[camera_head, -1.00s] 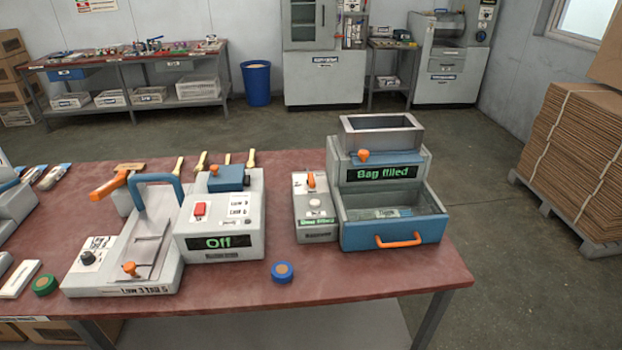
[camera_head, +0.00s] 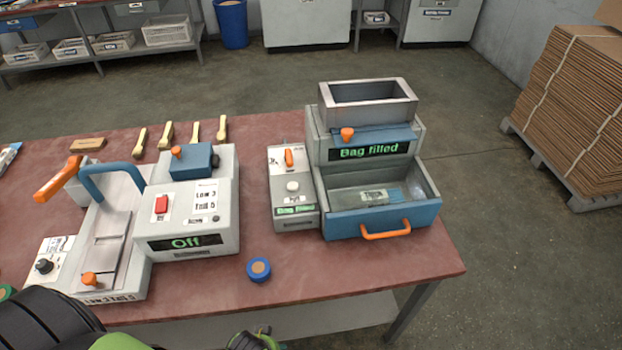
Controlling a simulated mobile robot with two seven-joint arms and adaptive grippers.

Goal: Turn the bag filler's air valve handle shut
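The bag filler (camera_head: 322,144) stands at the right of the bench, its screen (camera_head: 369,151) reading "Bag filled". A grey control box (camera_head: 278,180) is beside its left side. An orange handle (camera_head: 289,158), apparently the air valve handle, sits on that box above a white button (camera_head: 292,186), pointing roughly away from me. My black and green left arm enters at the bottom left. A small dark and green part of mine (camera_head: 252,341) shows at the bottom edge, perhaps the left gripper; its fingers cannot be made out. Nothing of mine touches the handle. My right gripper is out of view.
A blue roll (camera_head: 259,270) lies near the bench's front edge. The bag filler's open tray (camera_head: 381,222) juts forward. Wooden spoons (camera_head: 166,135) lie behind.

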